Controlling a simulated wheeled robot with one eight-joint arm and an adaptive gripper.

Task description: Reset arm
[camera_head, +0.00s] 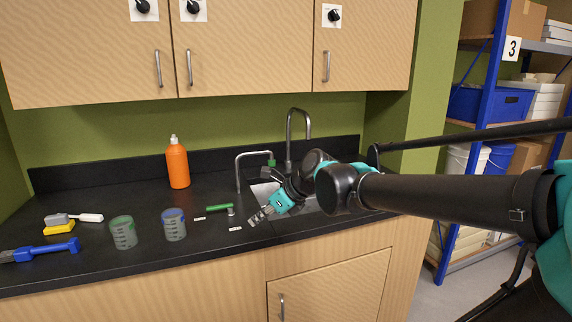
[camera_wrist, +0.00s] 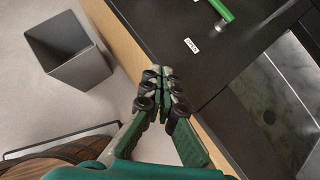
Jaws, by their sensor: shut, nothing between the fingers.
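My gripper (camera_head: 258,217) is above the front part of the black counter (camera_head: 150,210), left of the sink (camera_head: 301,204). In the wrist view my gripper (camera_wrist: 167,78) shows its fingers together with nothing between them, over the counter's front edge. My arm reaches in from the right of the head view, bent at the elbow.
On the counter are a green-handled tool (camera_head: 219,207), small white labels (camera_head: 235,228), two beakers (camera_head: 123,232) (camera_head: 174,225), an orange bottle (camera_head: 177,164), brushes (camera_head: 62,246) and a yellow block (camera_head: 59,228). Faucets (camera_head: 240,170) rise near my arm. A grey bin (camera_wrist: 75,55) stands on the floor.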

